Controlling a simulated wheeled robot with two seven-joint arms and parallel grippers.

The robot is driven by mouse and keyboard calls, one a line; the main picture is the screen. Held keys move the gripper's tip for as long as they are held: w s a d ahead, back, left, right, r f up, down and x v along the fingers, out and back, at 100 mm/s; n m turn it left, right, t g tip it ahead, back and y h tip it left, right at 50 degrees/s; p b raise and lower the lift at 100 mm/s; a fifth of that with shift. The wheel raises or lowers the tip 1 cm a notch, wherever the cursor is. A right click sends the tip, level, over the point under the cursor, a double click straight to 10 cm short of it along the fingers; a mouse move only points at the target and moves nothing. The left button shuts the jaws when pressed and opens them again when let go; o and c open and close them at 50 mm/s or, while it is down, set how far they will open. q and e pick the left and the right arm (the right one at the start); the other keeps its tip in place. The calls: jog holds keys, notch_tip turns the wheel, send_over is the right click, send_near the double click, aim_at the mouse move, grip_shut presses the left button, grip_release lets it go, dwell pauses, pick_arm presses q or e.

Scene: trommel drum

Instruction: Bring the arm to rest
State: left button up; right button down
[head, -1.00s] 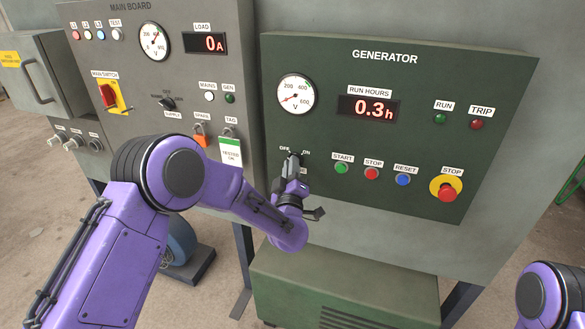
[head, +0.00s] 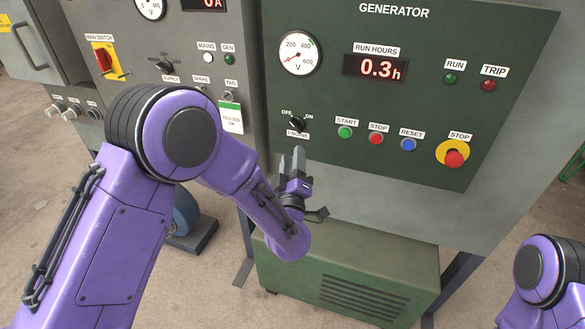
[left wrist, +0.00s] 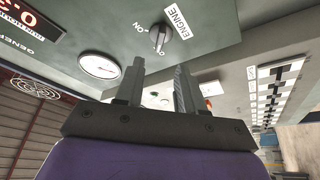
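My left gripper (head: 293,158) is below the black engine knob (head: 298,123) on the green generator panel (head: 440,140), apart from it. In the left wrist view the two fingers (left wrist: 158,80) stand apart with nothing between them, so the gripper is open. The knob also shows in that view (left wrist: 161,35), beyond the fingertips, next to its ENGINE label. I cannot tell surely whether the knob points to OFF or ON. My right arm (head: 545,275) shows only at the bottom right; its gripper is out of view.
Start (head: 345,132), stop and reset buttons sit right of the knob, with a red emergency stop (head: 454,159) farther right. The grey main board (head: 200,30) with its tag (head: 231,118) is on the left. A green vented housing (head: 350,275) stands low beneath the panel.

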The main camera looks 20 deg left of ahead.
pick_arm(q)
jog(key=shift+s+d+f, duration=0.15)
jog(key=shift+s+f, duration=0.05)
jog(key=shift+s, duration=0.4)
jog(key=s+a+f+m+g+h, duration=0.25)
jog(key=s+f+g, duration=0.2)
jog(key=f, duration=0.55)
jog(key=s+a+f+m+g+h, duration=0.1)
jog(key=s+a+f+m+g, duration=0.25)
jog(key=f, duration=0.65)
jog(key=s+a+f+g, duration=0.2)
jog(key=s+f, duration=0.3)
jog(key=s, duration=0.4)
jog(key=s+a+f+g+y, duration=0.1)
jog(key=s+f+g, duration=0.3)
jog(key=s, duration=0.6)
jog(key=s+a+f+g+y, duration=0.1)
jog(key=s+a+f+g, duration=0.2)
jog(key=s, duration=0.6)
notch_tip(320, 180, down, 3)
jog(key=shift+s+a+r, duration=0.1)
jog(key=shift+s+a, duration=0.1)
jog(key=shift+a, duration=0.35)
